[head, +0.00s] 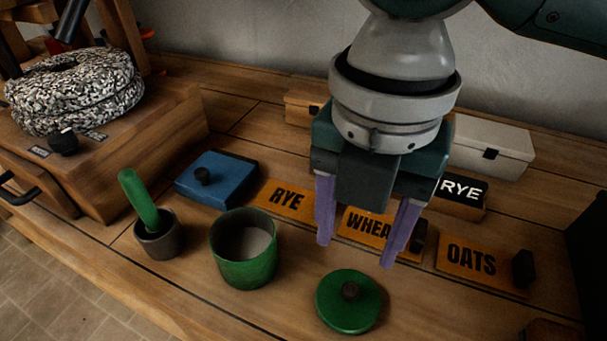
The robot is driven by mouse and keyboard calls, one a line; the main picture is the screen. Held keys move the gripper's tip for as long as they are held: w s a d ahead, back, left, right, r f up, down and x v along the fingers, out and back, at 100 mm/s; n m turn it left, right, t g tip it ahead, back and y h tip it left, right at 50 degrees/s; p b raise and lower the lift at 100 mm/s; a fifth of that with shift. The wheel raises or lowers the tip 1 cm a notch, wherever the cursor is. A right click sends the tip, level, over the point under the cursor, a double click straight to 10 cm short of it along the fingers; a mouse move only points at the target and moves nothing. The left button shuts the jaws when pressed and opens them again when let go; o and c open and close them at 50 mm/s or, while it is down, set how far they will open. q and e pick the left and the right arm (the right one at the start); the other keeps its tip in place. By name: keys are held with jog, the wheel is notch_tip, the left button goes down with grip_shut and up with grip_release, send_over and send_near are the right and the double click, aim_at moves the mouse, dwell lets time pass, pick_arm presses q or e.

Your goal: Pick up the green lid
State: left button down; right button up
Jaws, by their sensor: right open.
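The green lid (336,310) is round with a dark knob on top. It lies on the wooden bench at the lower middle of the head view, right of an uncovered green canister (243,258). My right gripper (357,252) comes down from the top with two purple fingers. It is open and empty, above the bench and over the WHEAT label, a little behind and above the lid. It appears apart from the lid. The left gripper is not in view.
Orange RYE (283,199), WHEAT (365,226) and OATS (462,262) plates lie behind the lid. A blue box (218,188), a cup with a green-handled tool (155,236) and a millstone stand (120,165) are left. A pale box (495,142) is behind.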

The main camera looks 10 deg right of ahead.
aim_at(351, 289)
jog(key=f, duration=0.3)
jog(key=shift+s+d+f, duration=0.1)
jog(key=shift+d+f, duration=0.1)
jog(key=shift+f, duration=0.15)
jog(key=f, duration=0.5)
jog(key=shift+s+f+b, duration=0.2)
jog(key=shift+f+b, duration=0.05)
jog(key=shift+b, duration=0.1)
grip_shut()
